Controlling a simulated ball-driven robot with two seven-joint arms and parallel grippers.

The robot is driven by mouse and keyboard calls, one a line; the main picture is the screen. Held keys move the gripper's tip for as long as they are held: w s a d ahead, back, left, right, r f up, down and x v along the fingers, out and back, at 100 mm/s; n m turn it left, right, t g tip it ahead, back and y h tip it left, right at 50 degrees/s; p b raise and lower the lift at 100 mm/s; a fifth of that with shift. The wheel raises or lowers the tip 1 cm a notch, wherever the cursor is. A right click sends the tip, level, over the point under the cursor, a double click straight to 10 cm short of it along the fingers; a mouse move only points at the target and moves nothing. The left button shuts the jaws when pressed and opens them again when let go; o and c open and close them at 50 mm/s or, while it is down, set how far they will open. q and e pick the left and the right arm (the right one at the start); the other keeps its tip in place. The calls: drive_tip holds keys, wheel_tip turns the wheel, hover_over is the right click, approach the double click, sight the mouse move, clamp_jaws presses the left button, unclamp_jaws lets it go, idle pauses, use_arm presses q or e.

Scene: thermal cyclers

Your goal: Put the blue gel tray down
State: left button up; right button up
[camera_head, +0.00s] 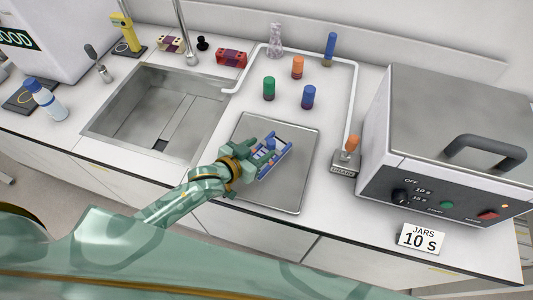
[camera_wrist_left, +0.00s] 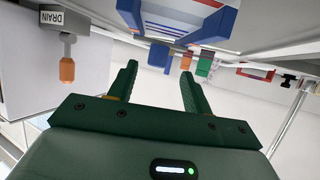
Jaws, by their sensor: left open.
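The blue gel tray (camera_head: 280,160) is a small blue frame over the grey metal plate (camera_head: 300,190) in the head view. It looks as if it rests on the plate, but I cannot see its underside there. In the left wrist view the tray (camera_wrist_left: 217,28) fills the top of the picture, beyond the fingertips. My left gripper (camera_head: 261,158) is at the tray's left side. Its two green fingers are apart with nothing between them in the left wrist view (camera_wrist_left: 158,75). I cannot tell whether a fingertip touches the tray. My right gripper is not in view.
A sink (camera_head: 160,110) lies left of the plate. A grey-lidded machine (camera_head: 440,130) and a "JARS 10 S" card (camera_head: 421,239) stand to the right. Green (camera_head: 269,88), orange (camera_head: 297,67) and blue (camera_head: 308,96) jars stand behind. A drain block (camera_head: 344,165) sits at the plate's right.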

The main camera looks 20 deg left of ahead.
sight(269, 143)
use_arm(q)
drive_tip(key=x, duration=0.2)
drive_tip(key=b+x, duration=0.1)
drive_tip(key=x, duration=0.2)
drive_tip(key=shift+w+d, duration=0.2)
drive_tip(key=shift+d, duration=0.15)
drive_tip(key=shift+s, duration=0.1)
drive_tip(key=shift+c, duration=0.3)
clamp_jaws()
drive_tip(key=shift+r, duration=0.15)
